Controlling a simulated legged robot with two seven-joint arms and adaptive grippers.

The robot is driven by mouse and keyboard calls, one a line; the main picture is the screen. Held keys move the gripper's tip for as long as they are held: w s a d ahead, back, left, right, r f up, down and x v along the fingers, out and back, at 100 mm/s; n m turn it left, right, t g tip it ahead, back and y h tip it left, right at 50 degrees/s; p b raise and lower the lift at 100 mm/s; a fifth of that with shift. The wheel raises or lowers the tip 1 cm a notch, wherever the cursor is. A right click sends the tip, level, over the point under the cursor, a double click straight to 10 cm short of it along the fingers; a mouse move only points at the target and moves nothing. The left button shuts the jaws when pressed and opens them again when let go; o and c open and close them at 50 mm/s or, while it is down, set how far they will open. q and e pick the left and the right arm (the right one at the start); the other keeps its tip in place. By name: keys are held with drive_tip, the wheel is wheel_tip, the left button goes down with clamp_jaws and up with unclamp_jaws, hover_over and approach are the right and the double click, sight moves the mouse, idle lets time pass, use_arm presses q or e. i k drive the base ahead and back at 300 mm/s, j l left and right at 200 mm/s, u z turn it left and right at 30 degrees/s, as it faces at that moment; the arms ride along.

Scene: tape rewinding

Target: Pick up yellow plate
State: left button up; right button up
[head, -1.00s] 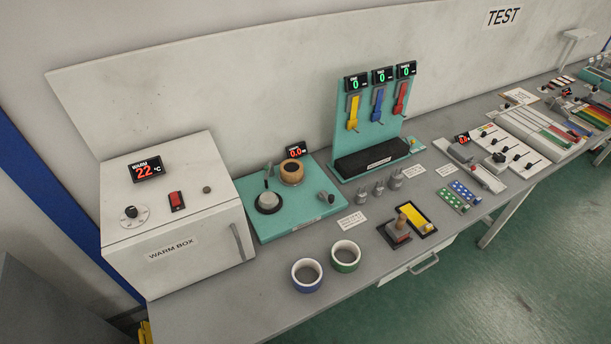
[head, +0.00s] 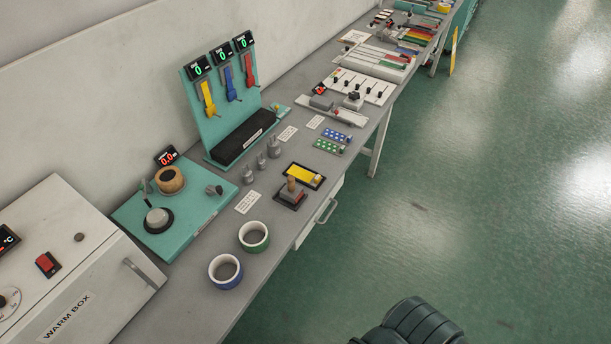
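A flat yellow rectangle (head: 303,174) lies in a black tray on the workbench, beside a small stamp with a wooden handle. A narrow yellow panel (head: 453,52) stands upright at the far end of the bench, close to its leg. I cannot tell for sure which of these is the yellow plate. A dark, ridged part, likely of my own arm, shows at the bottom edge. No gripper fingers are visible.
The grey workbench (head: 200,320) runs from lower left to the far top. It holds a warm box (head: 75,262), a teal gauge stand (head: 222,112), a blue tape roll (head: 225,284) and a green tape roll (head: 254,249). The green floor (head: 480,210) at right is clear.

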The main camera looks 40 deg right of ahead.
sight(308, 178)
drive_tip(key=z, duration=1.4)
